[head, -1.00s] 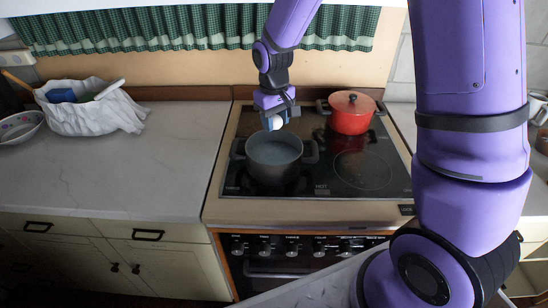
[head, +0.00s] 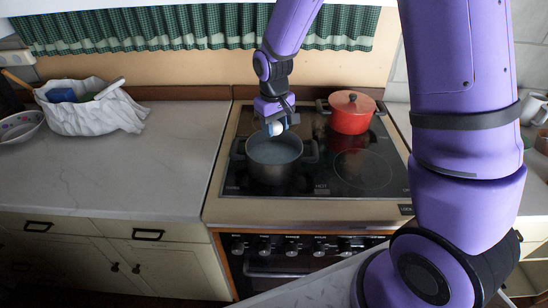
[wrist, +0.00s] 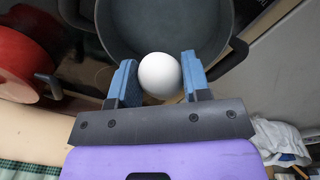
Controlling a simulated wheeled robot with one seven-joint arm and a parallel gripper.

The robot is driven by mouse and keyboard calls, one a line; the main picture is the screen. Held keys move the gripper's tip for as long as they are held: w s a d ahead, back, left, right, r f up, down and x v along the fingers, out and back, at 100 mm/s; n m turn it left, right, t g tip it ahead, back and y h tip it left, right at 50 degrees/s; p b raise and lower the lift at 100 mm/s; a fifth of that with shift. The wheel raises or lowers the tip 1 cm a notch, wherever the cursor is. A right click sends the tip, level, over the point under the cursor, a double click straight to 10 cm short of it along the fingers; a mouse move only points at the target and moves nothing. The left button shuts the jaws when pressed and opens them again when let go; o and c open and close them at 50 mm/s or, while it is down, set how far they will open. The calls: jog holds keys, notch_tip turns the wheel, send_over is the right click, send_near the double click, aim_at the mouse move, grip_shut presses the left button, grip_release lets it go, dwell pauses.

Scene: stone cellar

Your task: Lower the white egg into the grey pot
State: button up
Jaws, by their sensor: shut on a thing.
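The white egg (wrist: 160,75) is held between the two blue fingers of my gripper (wrist: 160,80) in the wrist view. In the head view the egg (head: 275,129) shows at the tip of my gripper (head: 276,128), over the far rim of the grey pot. The grey pot (head: 273,177) stands on the front left of the stove, with a handle on each side. Its open inside (wrist: 180,28) shows beyond the egg in the wrist view. The exact height of the egg above the rim is hard to tell.
A red lidded pot (head: 351,114) stands at the back right of the black hob (head: 362,171). A white bag (head: 92,113) with things in it and a bowl (head: 20,127) are on the left counter. The counter (head: 130,175) between bag and stove is clear.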

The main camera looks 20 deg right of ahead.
send_near(275, 159)
jog(key=shift+s+a+f, duration=0.15)
jog(key=shift+s+f, duration=0.25)
jog(key=shift+s, duration=0.3)
jog(key=shift+s+a+f, duration=0.15)
jog(key=shift+s+f, duration=0.25)
jog(key=shift+s, duration=0.3)
jog(key=shift+f, duration=2.7)
dwell(2.2)
jog(key=o, duration=0.8)
